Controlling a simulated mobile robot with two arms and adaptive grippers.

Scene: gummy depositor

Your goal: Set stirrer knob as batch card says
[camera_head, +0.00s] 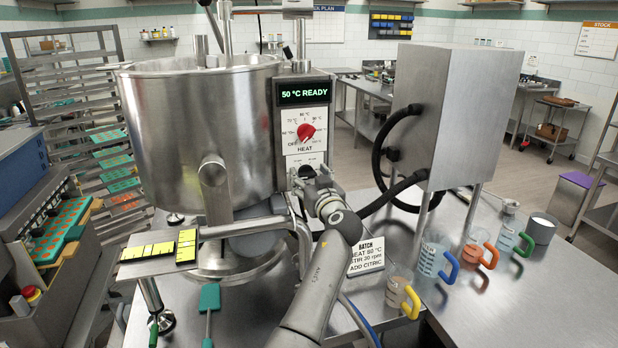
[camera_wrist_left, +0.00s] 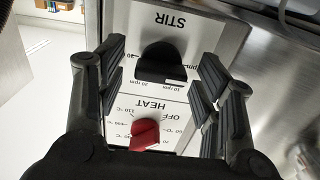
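The black stir knob (camera_wrist_left: 160,62) is on the white STIR panel, upside down in the left wrist view, with rpm labels around it. Its exact setting is hard to read. My left gripper (camera_wrist_left: 160,78) is open, its fingers on either side of the knob and apart from it. In the head view my left gripper (camera_head: 314,183) is in front of the control panel below the HEAT dial and hides the stir knob. The batch card (camera_head: 366,256) reads HEAT 50 °C, STIR 20 rpm, ADD CITRIC. My right gripper is not in view.
The red heat knob (camera_head: 306,131) is just above; it also shows in the left wrist view (camera_wrist_left: 145,134). The display (camera_head: 304,93) reads 50 °C READY. The steel kettle (camera_head: 196,130) stands left. Several handled jugs, including a yellow-handled one (camera_head: 398,292), stand right.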

